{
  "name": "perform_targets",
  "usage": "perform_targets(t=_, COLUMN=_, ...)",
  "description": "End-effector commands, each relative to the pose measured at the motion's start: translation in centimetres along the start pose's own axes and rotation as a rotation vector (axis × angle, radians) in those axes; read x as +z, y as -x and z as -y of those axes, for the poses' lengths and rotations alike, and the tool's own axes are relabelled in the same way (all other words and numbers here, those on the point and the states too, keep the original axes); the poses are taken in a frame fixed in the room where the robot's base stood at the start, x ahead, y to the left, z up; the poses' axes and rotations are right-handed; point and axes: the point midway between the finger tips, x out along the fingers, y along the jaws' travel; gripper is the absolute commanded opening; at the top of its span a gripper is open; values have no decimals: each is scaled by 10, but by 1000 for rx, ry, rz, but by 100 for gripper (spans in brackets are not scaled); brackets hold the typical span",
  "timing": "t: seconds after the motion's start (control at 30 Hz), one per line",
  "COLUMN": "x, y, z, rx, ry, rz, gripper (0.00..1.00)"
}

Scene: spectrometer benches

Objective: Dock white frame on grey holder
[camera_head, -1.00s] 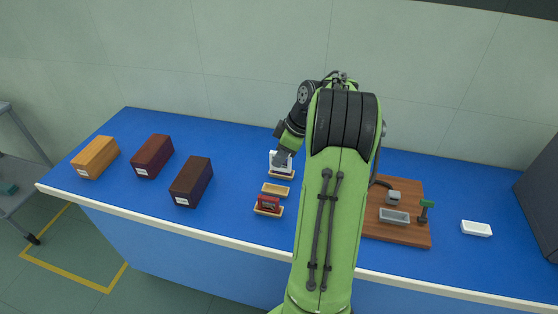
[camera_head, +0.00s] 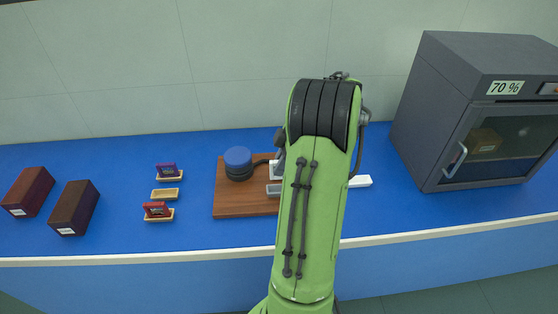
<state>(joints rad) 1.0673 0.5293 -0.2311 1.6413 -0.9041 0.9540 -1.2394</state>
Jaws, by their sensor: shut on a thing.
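The white frame (camera_head: 275,169) shows just left of my green arm, above the wooden board. My gripper (camera_head: 280,156) is shut on the white frame; its fingers are mostly hidden behind my arm. The grey holder (camera_head: 272,189) stands on the board just below the white frame in the picture, partly hidden by my arm. I cannot tell whether frame and holder touch.
The wooden board (camera_head: 236,206) carries a blue-topped round black part (camera_head: 238,163). Left are a purple frame (camera_head: 166,170), an empty tray (camera_head: 165,194), a red frame (camera_head: 156,209) and dark boxes (camera_head: 73,208). A white tray (camera_head: 360,181) and grey cabinet (camera_head: 458,115) are right.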

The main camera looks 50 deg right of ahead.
Motion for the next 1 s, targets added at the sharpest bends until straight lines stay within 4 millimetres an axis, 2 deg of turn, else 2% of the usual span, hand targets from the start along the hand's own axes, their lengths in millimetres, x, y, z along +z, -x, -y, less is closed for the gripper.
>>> perform_targets(t=0.3, x=17, y=-42, z=0, rx=0, ry=-3, rz=0, gripper=0)
perform_targets(t=0.4, x=20, y=-50, z=0, rx=0, ry=-3, rz=0, gripper=0)
perform_targets(t=1.0, x=20, y=-49, z=0, rx=0, ry=-2, rz=1, gripper=0)
